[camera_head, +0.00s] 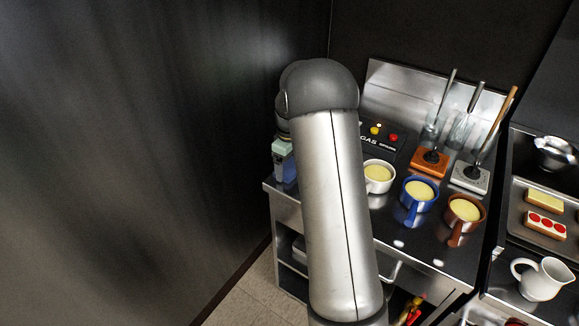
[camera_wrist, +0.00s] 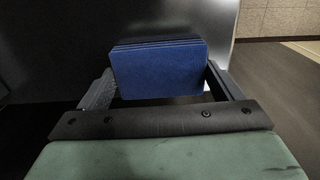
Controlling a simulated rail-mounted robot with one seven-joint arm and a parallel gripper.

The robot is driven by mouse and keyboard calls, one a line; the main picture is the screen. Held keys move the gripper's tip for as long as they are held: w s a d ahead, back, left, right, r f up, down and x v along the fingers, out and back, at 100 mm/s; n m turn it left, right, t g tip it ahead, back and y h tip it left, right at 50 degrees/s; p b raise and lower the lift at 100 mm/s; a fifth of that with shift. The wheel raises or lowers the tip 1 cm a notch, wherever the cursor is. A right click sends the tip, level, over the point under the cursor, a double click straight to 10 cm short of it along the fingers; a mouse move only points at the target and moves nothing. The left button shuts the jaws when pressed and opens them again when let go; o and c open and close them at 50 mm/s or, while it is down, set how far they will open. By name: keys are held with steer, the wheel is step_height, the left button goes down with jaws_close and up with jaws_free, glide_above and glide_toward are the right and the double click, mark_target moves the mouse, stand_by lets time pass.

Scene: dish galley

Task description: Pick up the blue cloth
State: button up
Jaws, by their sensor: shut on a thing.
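The blue cloth (camera_wrist: 160,72) shows in the wrist view as a flat, folded-looking blue block with several layered edges along its top. My gripper (camera_wrist: 160,85) is shut on it, with one finger at its left side and one at its right. Behind the cloth in the wrist view are a dark surface and a pale metal panel.
A metal counter (camera_head: 425,255) holds a white cup (camera_head: 379,185), a blue mug (camera_head: 411,206) and a brown mug (camera_head: 458,224). A white jug (camera_head: 542,279) and a tray (camera_head: 515,225) with cake slices are at right. A dark wall is at left.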

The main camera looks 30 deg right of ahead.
mark_target(290, 167)
steer(key=shift+r, duration=0.5)
step_height(290, 167, up, 2)
steer(key=shift+s+r+b, duration=0.15)
steer(key=shift+r+b, duration=0.1)
steer(key=shift+b, duration=0.2)
steer(key=s+d+r+b, duration=0.2)
steer(key=s+r+b, duration=0.1)
steer(key=s+r, duration=0.6)
steer(key=s, duration=0.4)
steer(key=shift+s+d+r+b, duration=0.25)
steer(key=shift+d+b, duration=0.1)
steer(key=shift+o, duration=0.5)
